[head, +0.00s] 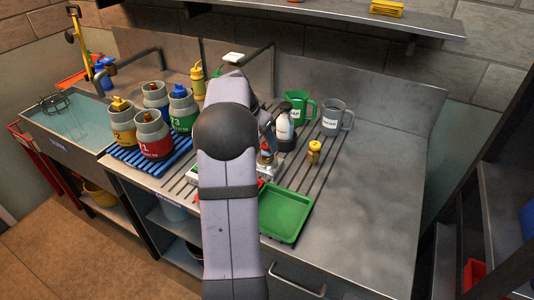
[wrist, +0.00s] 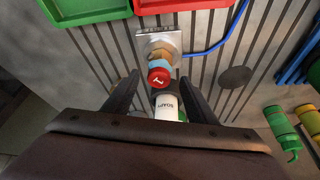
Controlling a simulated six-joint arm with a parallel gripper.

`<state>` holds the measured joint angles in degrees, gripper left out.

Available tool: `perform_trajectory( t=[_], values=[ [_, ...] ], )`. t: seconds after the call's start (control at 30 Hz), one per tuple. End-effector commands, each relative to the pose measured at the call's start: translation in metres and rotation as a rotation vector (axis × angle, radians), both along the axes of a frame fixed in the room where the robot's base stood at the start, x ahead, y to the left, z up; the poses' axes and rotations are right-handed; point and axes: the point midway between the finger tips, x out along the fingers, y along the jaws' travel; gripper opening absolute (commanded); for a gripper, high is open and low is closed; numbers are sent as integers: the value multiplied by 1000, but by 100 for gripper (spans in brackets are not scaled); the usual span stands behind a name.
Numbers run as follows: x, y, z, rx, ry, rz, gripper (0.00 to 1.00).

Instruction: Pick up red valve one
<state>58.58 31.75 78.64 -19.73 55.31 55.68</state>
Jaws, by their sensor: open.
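Red valve one (wrist: 159,76), a red cap marked with a white figure, shows in the wrist view. Blue and orange parts show just beyond it, over a small silver plate (wrist: 174,44). My gripper (wrist: 160,82) is open, with one dark finger on each side of the red valve's line. I see no contact between fingers and valve. A white soap bottle (wrist: 167,107) shows between the fingers, nearer the palm; it also stands at the back in the head view (head: 284,127). In the head view my arm hides much of the valve area.
A green tray (head: 285,214) lies front right, beside a mostly hidden red tray (wrist: 183,4). Numbered bottles stand on a blue rack (head: 150,160) at left. The right counter is clear.

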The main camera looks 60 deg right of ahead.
Motion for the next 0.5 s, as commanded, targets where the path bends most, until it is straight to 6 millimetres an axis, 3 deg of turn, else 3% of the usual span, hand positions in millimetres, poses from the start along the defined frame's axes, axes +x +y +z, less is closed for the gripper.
perform_trajectory(
  t=[0.23,0.5],
  values=[
    [-1,-2,-8,3,2,0,52],
    [-5,-11,-39,2,1,-1,52]
  ],
)
